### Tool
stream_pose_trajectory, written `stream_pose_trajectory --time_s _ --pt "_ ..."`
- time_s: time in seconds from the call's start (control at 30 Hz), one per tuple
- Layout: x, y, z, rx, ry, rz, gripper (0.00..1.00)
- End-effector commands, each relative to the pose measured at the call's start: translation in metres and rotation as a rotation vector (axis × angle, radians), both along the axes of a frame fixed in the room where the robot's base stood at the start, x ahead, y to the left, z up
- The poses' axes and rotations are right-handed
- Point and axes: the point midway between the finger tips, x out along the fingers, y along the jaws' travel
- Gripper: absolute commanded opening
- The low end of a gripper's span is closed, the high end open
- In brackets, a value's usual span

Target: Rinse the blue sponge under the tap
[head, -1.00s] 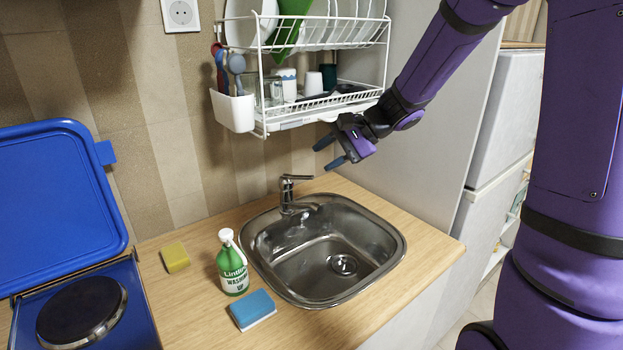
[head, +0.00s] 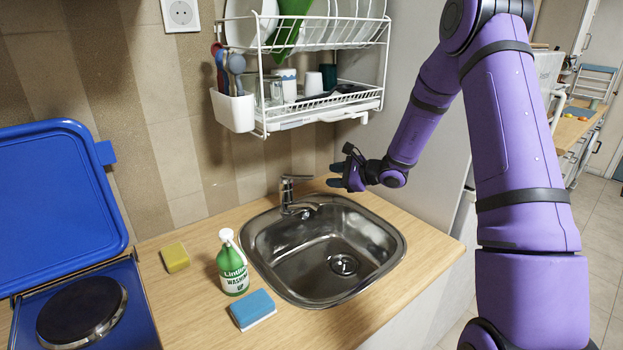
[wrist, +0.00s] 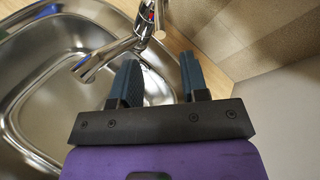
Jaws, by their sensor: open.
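No water stream shows. My gripper (head: 334,175) is open and empty, above the sink's back right edge, to the right of the tap. In the wrist view my gripper (wrist: 158,78) has its two fingers apart, with the tap (wrist: 110,55) just beyond and left of them. The sponge is out of the wrist view.
A green washing-up bottle (head: 232,263) stands left of the sink, and a yellow sponge (head: 175,257) lies farther left. A blue-lidded hob (head: 84,300) is at far left. A white dish rack (head: 325,112) hangs above the sink. The basin is empty.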

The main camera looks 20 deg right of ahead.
Motion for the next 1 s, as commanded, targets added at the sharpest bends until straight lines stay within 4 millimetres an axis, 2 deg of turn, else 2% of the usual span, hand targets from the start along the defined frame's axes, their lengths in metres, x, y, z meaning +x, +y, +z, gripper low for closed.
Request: stream_pose_trajectory --time_s 0.2,0.43,0.6,0.9,0.93,1.0 --pt "0.029 0.025 -0.013 -0.001 0.000 0.004 0.41" --pt "0.052 0.045 -0.023 -0.001 -0.001 0.003 0.41" --pt "0.059 0.051 -0.027 -0.001 0.001 0.002 0.41" --pt "0.061 0.052 -0.027 -0.001 0.000 0.001 0.41" --pt "0.061 0.052 -0.027 -0.001 0.000 0.001 0.36" --pt "0.061 0.052 -0.027 -0.001 0.000 0.001 0.20"
